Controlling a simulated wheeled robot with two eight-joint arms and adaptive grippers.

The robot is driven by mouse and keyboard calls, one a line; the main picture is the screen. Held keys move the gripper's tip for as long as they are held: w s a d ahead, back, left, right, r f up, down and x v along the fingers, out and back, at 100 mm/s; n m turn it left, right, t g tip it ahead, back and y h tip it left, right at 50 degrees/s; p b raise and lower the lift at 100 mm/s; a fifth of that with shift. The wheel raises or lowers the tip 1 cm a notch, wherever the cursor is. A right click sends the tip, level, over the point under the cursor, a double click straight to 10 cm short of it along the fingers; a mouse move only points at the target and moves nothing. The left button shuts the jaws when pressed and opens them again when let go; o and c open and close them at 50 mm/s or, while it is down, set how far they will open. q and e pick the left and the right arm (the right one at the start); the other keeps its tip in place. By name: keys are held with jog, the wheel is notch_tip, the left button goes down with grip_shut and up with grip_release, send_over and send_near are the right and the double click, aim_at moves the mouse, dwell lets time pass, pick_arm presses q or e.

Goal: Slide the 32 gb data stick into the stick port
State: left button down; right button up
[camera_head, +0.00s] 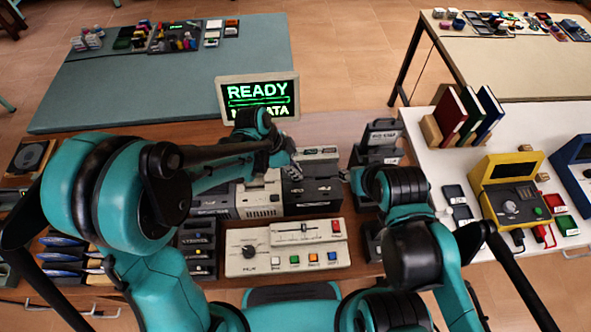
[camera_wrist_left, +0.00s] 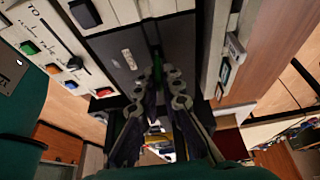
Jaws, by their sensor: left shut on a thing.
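My left gripper (camera_head: 291,165) is at the dark grey drive unit (camera_head: 316,192) in the middle of the desk. In the left wrist view its fingers (camera_wrist_left: 168,78) are shut on a small stick with a green part (camera_wrist_left: 157,70), which I take for the data stick; its label is not readable. The stick's far end is at the unit's dark face (camera_wrist_left: 118,52); the port is hidden, and I cannot tell whether the stick is in it. My right gripper (camera_head: 349,177) is just right of the unit, too small to tell its jaws.
A monitor (camera_head: 258,94) behind reads READY, its lower line partly covered. A control panel (camera_head: 287,247) with a knob and buttons lies in front. Dark stacked holders (camera_head: 381,140) stand to the right. A white table with a yellow device (camera_head: 508,190) and books is further right.

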pick_arm(q)
jog(key=shift+f+b, duration=0.75)
jog(key=shift+f, duration=0.3)
jog(key=c, duration=1.6)
grip_release()
jog(key=shift+r, duration=0.1)
notch_tip(320, 180, up, 8)
jog(key=p, duration=0.6)
